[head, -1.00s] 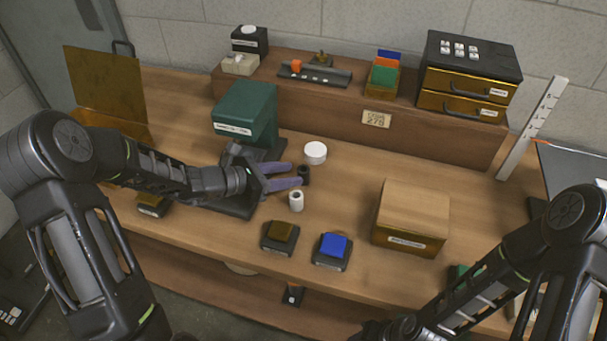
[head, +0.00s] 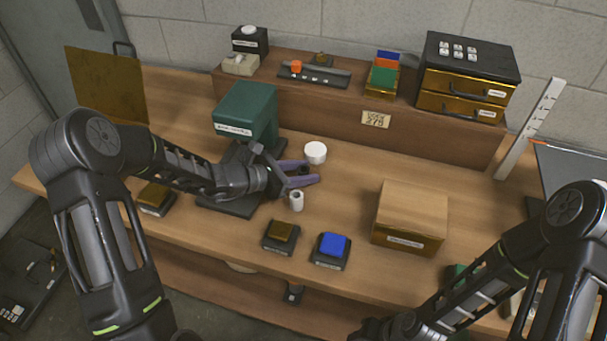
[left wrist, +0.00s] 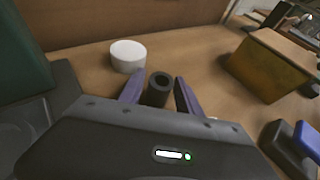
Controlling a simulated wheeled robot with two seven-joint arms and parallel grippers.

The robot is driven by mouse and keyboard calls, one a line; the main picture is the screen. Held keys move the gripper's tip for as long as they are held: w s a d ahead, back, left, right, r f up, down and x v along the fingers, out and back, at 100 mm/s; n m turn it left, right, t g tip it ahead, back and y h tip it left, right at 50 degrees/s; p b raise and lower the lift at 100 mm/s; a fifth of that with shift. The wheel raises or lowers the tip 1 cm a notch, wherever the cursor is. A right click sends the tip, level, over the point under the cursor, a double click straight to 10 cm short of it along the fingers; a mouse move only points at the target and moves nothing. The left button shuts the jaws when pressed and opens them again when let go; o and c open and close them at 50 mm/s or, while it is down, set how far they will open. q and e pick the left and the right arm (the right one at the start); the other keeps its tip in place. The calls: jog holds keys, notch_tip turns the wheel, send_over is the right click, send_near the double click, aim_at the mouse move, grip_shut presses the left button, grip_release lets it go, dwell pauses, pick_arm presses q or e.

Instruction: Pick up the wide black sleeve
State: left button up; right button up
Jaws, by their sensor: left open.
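The wide black sleeve (left wrist: 158,88) stands upright on the table between the two open purple fingers of my left gripper (left wrist: 160,97). Its open top ring shows in the left wrist view; its lower part is hidden by the gripper body. In the head view the left gripper (head: 308,173) reaches in from the left at table height, and the fingers mostly hide the sleeve (head: 304,170). I cannot tell if either finger touches it. My right arm shows at the lower right, but its fingertips are not visible.
A white round cap (head: 316,152) lies just behind the fingers, and a small white sleeve (head: 297,201) stands just in front. A green-topped press (head: 246,110) is left of them. A cardboard-topped box (head: 411,218) and a blue block (head: 333,245) are to the right.

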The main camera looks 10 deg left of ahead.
pick_arm(q)
jog(key=shift+c, duration=0.5)
grip_shut()
jog(key=shift+r, duration=0.1)
